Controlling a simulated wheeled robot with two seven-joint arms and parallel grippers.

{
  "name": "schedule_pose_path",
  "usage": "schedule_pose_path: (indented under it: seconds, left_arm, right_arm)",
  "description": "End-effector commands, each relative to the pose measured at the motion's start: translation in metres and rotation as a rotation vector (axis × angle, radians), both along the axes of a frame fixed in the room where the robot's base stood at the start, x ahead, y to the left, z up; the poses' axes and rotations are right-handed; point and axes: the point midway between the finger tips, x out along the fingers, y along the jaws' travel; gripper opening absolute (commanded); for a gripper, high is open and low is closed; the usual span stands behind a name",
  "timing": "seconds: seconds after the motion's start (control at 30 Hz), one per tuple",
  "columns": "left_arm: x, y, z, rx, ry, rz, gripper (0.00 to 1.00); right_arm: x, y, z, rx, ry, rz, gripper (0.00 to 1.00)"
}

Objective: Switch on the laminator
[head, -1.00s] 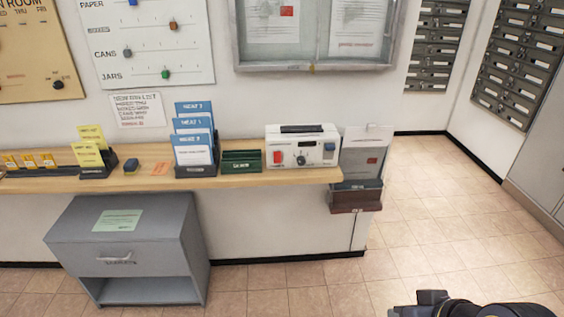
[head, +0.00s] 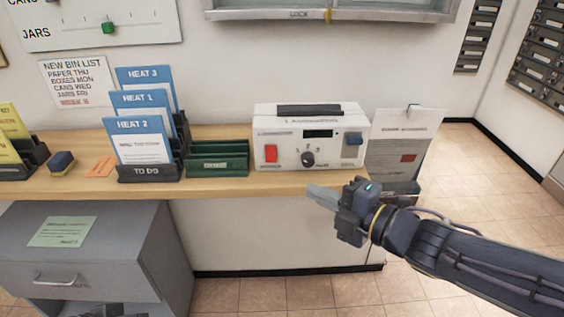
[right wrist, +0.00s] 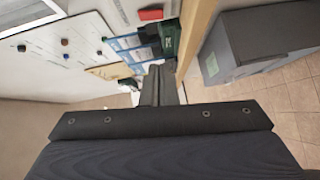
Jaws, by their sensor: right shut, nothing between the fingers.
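The laminator (head: 311,139) is a white box with a dark slot on top, standing on the wooden shelf against the wall. Its front has a red switch (head: 271,153) at the left, a black knob (head: 307,159) in the middle, a small dark display and a blue-grey part at the right. My right gripper (head: 318,194) is shut and empty, just in front of the shelf edge and below the laminator's right half, apart from it. In the right wrist view the shut fingers (right wrist: 159,86) point towards the shelf, and the red switch (right wrist: 151,14) shows near the top. My left gripper is not clearly seen.
Left of the laminator on the shelf (head: 226,185) stand a green tray (head: 218,165) and a blue card holder (head: 146,145). A grey cabinet (head: 100,240) stands below. Floor at the right is free.

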Motion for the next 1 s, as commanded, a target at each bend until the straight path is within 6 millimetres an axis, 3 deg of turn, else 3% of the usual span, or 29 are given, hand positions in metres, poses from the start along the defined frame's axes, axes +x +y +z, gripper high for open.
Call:
schedule_pose_path:
  seconds: [0.43,0.87,1.0]
  left_arm:
    - [0.000,0.000,-0.005,0.000,0.000,0.000,0.36]
    - [0.000,0.000,-0.027,0.000,0.000,0.000,0.36]
    - [0.000,0.000,-0.021,0.000,0.000,0.000,0.36]
  right_arm:
    - [0.009,0.010,-0.002,0.002,0.002,0.001,0.00]
    - [0.070,0.072,-0.012,0.004,0.004,0.000,0.00]
    - [0.093,0.071,-0.012,0.002,0.004,-0.004,0.00]
